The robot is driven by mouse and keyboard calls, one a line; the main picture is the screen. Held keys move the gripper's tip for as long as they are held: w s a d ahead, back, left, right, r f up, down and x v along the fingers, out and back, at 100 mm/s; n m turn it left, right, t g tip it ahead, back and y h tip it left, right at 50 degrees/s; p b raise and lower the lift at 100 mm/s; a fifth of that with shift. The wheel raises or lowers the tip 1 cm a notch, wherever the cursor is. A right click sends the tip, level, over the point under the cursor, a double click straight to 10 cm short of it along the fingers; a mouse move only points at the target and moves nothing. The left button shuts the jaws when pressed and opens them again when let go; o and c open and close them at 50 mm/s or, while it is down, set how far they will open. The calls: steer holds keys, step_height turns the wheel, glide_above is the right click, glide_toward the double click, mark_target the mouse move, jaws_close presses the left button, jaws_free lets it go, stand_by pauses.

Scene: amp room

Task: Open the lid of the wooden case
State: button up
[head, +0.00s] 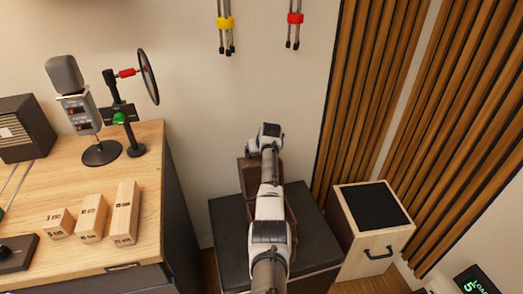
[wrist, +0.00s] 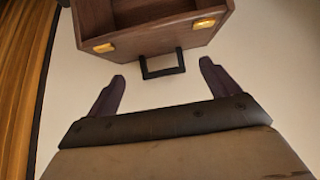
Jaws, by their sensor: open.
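The brown wooden case (head: 290,208) sits on a dark padded box, largely hidden behind my arm. A brown panel (head: 246,170) shows upright at its far side, seemingly the raised lid. In the wrist view the wooden case (wrist: 150,42) is at the top, with two brass latches and a recessed inner space partly in sight. Its black handle (wrist: 162,71) lies between and just beyond my fingertips. My gripper (wrist: 162,75) is open and empty, its fingers apart from the case. In the head view my gripper's fingers are hidden by the arm.
The dark padded box (head: 226,228) stands between the desk (head: 148,185) and a wooden cabinet (head: 350,238) with a black top. The desk bears a microphone (head: 75,100) and wooden blocks (head: 125,215). Slatted panels (head: 365,90) line the right wall.

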steer(key=b+v, duration=0.1)
steer(key=v, duration=1.2)
steer(key=shift+s+r, duration=0.25)
steer(key=shift+s, duration=0.05)
steer(key=shift+d, duration=0.1)
